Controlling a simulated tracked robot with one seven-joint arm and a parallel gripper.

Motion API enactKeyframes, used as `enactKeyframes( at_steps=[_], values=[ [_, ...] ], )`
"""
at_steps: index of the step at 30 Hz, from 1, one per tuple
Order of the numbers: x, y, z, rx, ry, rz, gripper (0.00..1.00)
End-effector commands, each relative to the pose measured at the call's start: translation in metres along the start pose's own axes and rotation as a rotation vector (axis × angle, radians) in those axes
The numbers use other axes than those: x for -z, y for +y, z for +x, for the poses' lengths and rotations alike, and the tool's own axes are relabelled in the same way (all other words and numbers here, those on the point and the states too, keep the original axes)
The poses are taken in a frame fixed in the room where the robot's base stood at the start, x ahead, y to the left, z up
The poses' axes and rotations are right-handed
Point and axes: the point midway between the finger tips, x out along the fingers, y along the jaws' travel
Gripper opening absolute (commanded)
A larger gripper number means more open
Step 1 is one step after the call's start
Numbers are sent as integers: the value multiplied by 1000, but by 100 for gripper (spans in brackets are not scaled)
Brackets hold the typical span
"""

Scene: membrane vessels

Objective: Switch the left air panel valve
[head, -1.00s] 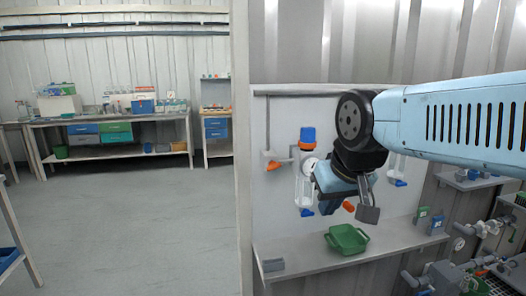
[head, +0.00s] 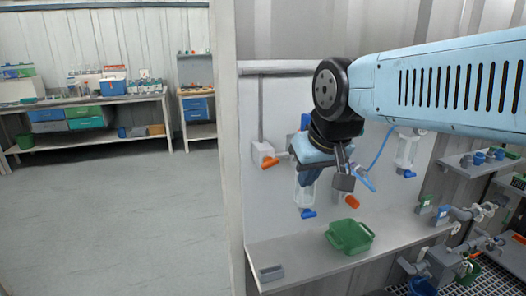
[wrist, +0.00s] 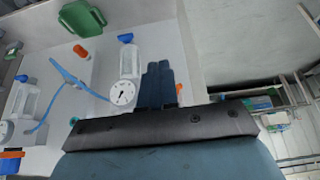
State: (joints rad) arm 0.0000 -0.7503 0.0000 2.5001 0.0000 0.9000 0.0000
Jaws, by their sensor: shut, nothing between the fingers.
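The left air panel valve (head: 263,152) is a grey block on the white panel, with an orange handle (head: 271,162). A pipe runs up from it. My gripper (head: 308,177) is shut and empty, just right of this valve in the head view. In the wrist view, which is upside down, my closed dark fingers (wrist: 158,84) lie between a white round gauge (wrist: 122,93) and an orange handle (wrist: 179,89), mostly hidden behind the gripper. Whether they touch the handle I cannot tell. A clear filter bowl (head: 304,193) with a blue bottom knob hangs below my gripper.
A green basket (head: 349,236) and a small grey tray (head: 271,273) sit on the shelf below the panel. A second clear bowl (head: 405,152) hangs farther right, with a blue hose (head: 381,150) near it. An orange nozzle (head: 351,201) is below my wrist. Open floor lies left.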

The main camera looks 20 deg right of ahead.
Motion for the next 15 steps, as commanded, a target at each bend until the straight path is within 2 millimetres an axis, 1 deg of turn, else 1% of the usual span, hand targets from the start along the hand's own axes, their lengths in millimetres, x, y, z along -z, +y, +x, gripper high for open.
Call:
enactKeyframes(
  at_steps=[2,5,8,11,15],
  values=[
    [1,0,-1,0,-2,-7,0],
    [8,-1,-3,-1,-21,-58,0],
    [24,-2,-6,-3,-64,-179,0],
    [48,-4,-10,-4,-128,-357,0],
    [86,-8,-13,2,-231,-640,0]
  ],
)
